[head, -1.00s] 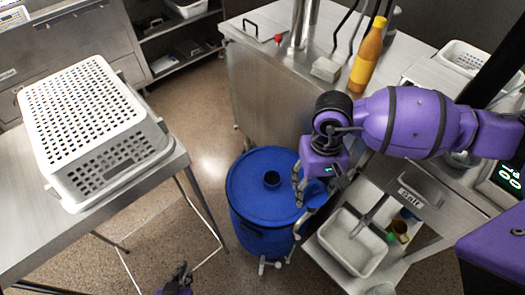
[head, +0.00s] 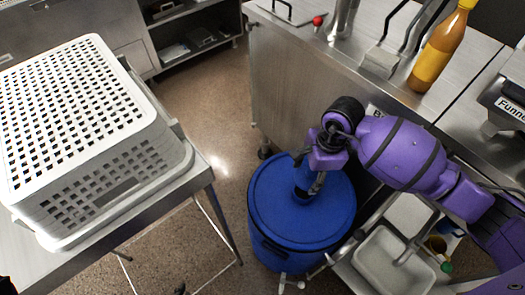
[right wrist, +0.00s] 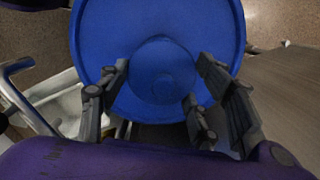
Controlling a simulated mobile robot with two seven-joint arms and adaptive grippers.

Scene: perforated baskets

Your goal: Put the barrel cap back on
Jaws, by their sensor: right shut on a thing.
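The blue barrel (head: 275,225) stands on the floor between the steel counter and the table with the basket. My right gripper (head: 308,186) is above the barrel's top and shut on the blue barrel cap (head: 302,177). In the right wrist view the round cap (right wrist: 165,75) shows between the fingers of my right gripper (right wrist: 153,112), over the barrel top (right wrist: 110,25). The barrel's opening is hidden; whether the cap touches or sits in it, I cannot tell.
A white perforated basket (head: 110,190) is on the steel table at left. The steel counter (head: 300,90) holds a yellow-orange bottle (head: 438,50) at back right. A sink basin (head: 385,262) lies right of the barrel.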

